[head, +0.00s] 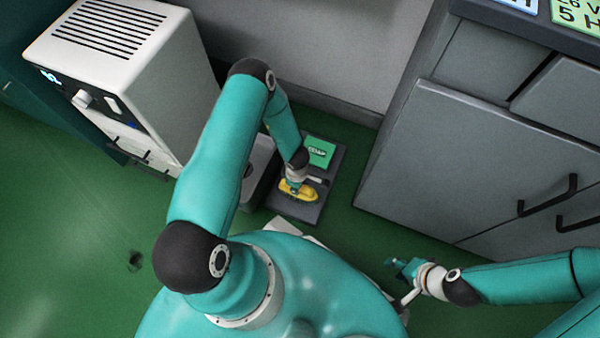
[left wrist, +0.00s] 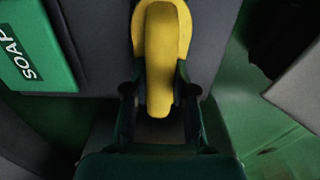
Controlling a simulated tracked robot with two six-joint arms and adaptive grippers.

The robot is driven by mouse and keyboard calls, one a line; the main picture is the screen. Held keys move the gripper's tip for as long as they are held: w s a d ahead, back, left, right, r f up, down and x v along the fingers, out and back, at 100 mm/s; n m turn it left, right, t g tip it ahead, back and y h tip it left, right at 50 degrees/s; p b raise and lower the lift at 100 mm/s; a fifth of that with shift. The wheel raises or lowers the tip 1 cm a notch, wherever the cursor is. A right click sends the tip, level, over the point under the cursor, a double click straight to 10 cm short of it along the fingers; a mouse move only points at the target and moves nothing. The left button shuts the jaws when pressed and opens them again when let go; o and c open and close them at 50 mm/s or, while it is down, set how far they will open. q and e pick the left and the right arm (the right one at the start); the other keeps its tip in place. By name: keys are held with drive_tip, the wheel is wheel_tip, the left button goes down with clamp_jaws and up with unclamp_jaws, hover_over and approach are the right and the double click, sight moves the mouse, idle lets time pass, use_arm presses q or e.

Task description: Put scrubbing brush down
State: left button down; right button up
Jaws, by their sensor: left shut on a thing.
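The yellow scrubbing brush (head: 298,193) is at my left gripper, low over the front part of a dark grey tray or mat (head: 311,212) on the floor. In the left wrist view the yellow brush (left wrist: 160,60) lies between the two dark fingers of my left gripper (left wrist: 155,95), which are shut on it. I cannot tell whether the brush touches the grey surface. A green soap box (head: 319,152) is on the same surface, behind the brush; it also shows at the left of the left wrist view (left wrist: 35,45). My right gripper (head: 400,282) is empty, at the lower right.
A white and grey power unit (head: 110,70) stands at the left. A grey cabinet (head: 470,160) with black handles stands at the right. A dark bin-like box (head: 262,165) is beside the grey surface. Green floor is free between the grey surface and the cabinet.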

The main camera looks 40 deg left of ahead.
use_arm(q)
drive_tip(key=c, duration=1)
unclamp_jaws()
drive_tip(key=shift+o, duration=0.2)
wheel_tip(320, 180, up, 12)
drive_tip(key=p, duration=0.5)
drive_tip(key=s+d+r+m+h, duration=0.2)
drive_tip(key=s+d+r+m, duration=0.2)
drive_tip(key=d+m, duration=0.3)
drive_tip(key=s+d+r+m+h, duration=0.2)
drive_tip(key=s+d+r+m, duration=0.2)
drive_tip(key=m, duration=0.7)
wheel_tip(320, 180, up, 3)
drive_tip(key=d, duration=0.2)
drive_tip(key=shift+s+d+m+t, duration=0.2)
drive_tip(key=shift+d+m+t, duration=0.1)
drive_tip(key=shift+d+m, duration=0.1)
